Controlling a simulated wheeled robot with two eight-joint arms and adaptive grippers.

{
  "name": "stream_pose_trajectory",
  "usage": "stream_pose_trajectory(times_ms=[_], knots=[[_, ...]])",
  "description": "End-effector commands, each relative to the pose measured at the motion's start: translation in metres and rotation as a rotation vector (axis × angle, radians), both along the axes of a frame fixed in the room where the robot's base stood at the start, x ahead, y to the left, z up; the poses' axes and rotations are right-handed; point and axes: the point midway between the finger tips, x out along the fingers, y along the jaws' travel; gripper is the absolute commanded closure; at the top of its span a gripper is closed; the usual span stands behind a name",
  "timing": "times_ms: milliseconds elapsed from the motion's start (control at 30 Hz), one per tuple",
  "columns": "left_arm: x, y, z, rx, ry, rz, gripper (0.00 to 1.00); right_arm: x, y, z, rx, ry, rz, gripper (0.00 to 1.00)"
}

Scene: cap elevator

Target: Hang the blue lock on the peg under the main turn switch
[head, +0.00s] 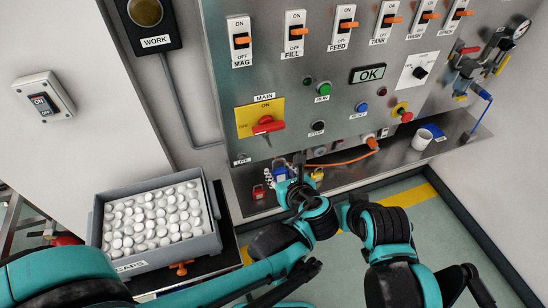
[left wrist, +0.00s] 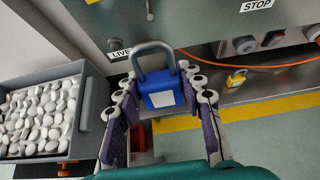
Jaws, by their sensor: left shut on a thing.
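The blue lock (left wrist: 162,92) has a grey shackle pointing up in the left wrist view. My left gripper (left wrist: 166,98) is shut on its body, with fingers on both sides. In the head view the blue lock (head: 281,174) is partly hidden by my left gripper (head: 290,182), just below the panel's lower edge. The main turn switch (head: 267,125) is a red handle on a yellow plate, above the lock. The peg under it cannot be made out clearly. The lock is apart from the switch. Parts of my right arm show at lower right, but its fingers are unclear.
A red lock (head: 259,191) and a yellow lock (head: 318,175) are on the shelf near the gripper. An orange cable (head: 345,160) runs along it. A grey bin (head: 216,243) of white caps stands left. A white cup (head: 422,139) is on the shelf's right.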

Motion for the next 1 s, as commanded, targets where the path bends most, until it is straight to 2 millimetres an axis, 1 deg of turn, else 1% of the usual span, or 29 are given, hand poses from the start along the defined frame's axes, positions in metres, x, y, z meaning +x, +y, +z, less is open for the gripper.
stream_pose_trajectory(times_ms=[167,900,1000], knots=[[0.003,0.000,0.000,0.000,0.001,0.002,0.93,0.000,0.000,-0.001,0.000,0.000,0.000,0.60],[0.046,0.013,-0.005,0.000,0.001,0.001,0.93,0.000,0.000,-0.008,0.000,0.000,0.000,0.60],[0.045,0.013,-0.005,0.001,0.001,-0.001,0.93,0.000,0.000,-0.008,0.000,0.000,0.000,0.60]])
